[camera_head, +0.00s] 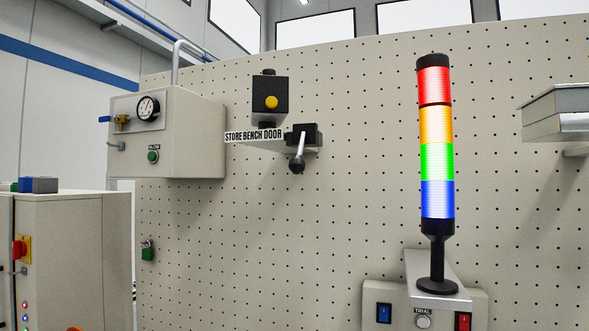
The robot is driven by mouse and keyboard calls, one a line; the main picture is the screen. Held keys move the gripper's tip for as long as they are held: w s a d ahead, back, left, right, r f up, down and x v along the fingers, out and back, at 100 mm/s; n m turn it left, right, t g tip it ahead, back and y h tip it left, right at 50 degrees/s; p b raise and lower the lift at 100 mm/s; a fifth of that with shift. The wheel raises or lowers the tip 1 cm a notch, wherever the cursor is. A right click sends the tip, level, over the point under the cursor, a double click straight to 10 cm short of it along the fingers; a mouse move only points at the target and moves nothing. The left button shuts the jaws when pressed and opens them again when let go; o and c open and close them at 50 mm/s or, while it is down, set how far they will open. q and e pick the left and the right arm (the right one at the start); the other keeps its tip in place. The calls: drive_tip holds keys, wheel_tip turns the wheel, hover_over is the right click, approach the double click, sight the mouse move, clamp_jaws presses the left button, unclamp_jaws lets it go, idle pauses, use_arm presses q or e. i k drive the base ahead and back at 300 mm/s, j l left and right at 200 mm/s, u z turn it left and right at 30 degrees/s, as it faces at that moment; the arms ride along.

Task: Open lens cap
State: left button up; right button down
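I cannot make out a lens cap for certain in the head view. A black box with a round yellow face (270,98) is mounted on the pegboard above a label reading STORE BENCH DOOR (253,136). Just right of the label, a lever with a dark ball end (298,155) hangs down from a black block on a small bracket. Neither of my grippers shows in this view.
A pegboard wall (350,200) fills most of the view. It carries a gauge box (195,135) at left, a lit signal tower (436,150) on a bracket, and a grey shelf (560,113) at right. A cabinet (85,250) stands lower left.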

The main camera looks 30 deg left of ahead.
sight(270, 93)
drive_tip(key=l+u, duration=0.2)
drive_tip(key=u, duration=0.5)
drive_tip(key=k+j, duration=0.05)
